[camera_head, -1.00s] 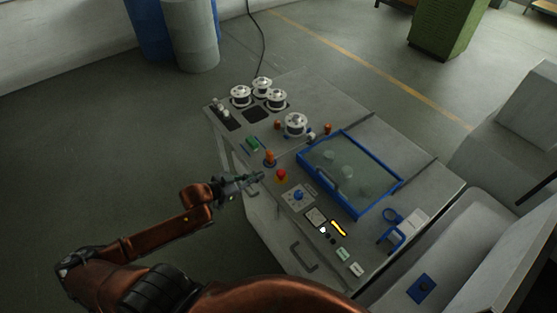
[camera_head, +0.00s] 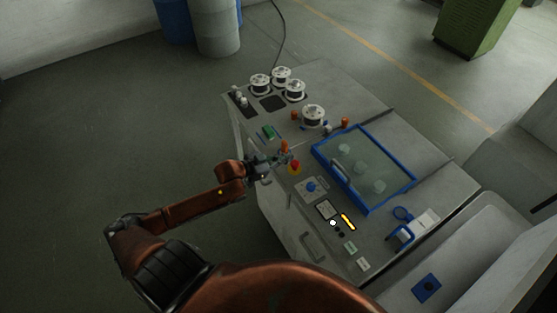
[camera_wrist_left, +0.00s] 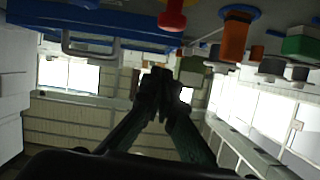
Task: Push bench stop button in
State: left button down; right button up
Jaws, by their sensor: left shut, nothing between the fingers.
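The red stop button (camera_head: 295,166) sits on a yellow base on the left front part of the grey bench top, in the head view. It also shows at the top edge of the left wrist view (camera_wrist_left: 172,17), partly cut off by the frame. My left gripper (camera_head: 286,159) is shut and empty, its tips right beside the button, slightly up and left of it in the head view. I cannot tell whether they touch. In the left wrist view the closed fingertips (camera_wrist_left: 158,79) are below the button in the picture, with a gap showing. My right gripper is not in view.
An orange upright part (camera_head: 284,146) stands close behind the button. A green block (camera_head: 268,132), white spools (camera_head: 313,116), a blue-framed clear cover (camera_head: 322,156) and a blue knob (camera_head: 311,187) are on the bench. Open floor lies left of it.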

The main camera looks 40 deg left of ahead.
aim_at(294, 166)
pick_arm(q)
jog(key=x, duration=0.3)
jog(key=shift+w+d, duration=0.2)
jog(key=shift+w, duration=0.15)
jog(key=f, duration=0.2)
jog(key=shift+s+a+f, duration=0.25)
jog(key=shift+f, duration=0.15)
jog(key=shift+a+f, duration=0.1)
jog(key=shift+f, duration=0.55)
